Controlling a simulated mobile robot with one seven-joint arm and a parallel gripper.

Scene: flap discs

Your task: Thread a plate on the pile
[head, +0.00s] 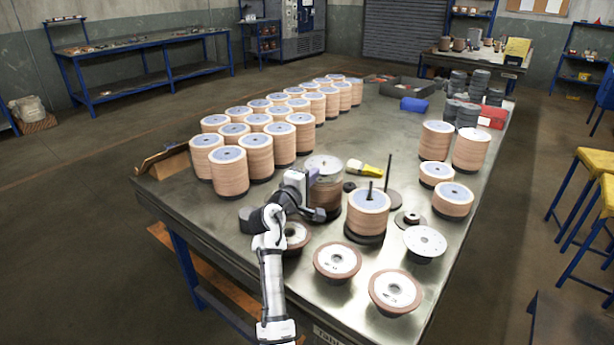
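A tan pile of flap discs (368,222) stands on a dark base near the table's middle, with a dark rod rising from its top. Round plates with pale metal faces and brown rims lie at the near end: one plate (338,259), another at the corner (396,290), and one (294,234) partly hidden by my arm. A paler grey plate (425,242) lies right of the pile. My gripper (316,198) is left of the pile, against or just in front of a stack with a silvery top (324,164). Its fingers are too small and overlapped to read; no held plate is discernible.
A taller bare rod (388,172) stands on a round base behind the pile. Rows of tan disc stacks (256,155) fill the left side; more stacks (471,149) stand right. A yellow tool (364,169) lies behind. Some bare tabletop (260,275) shows at front left.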

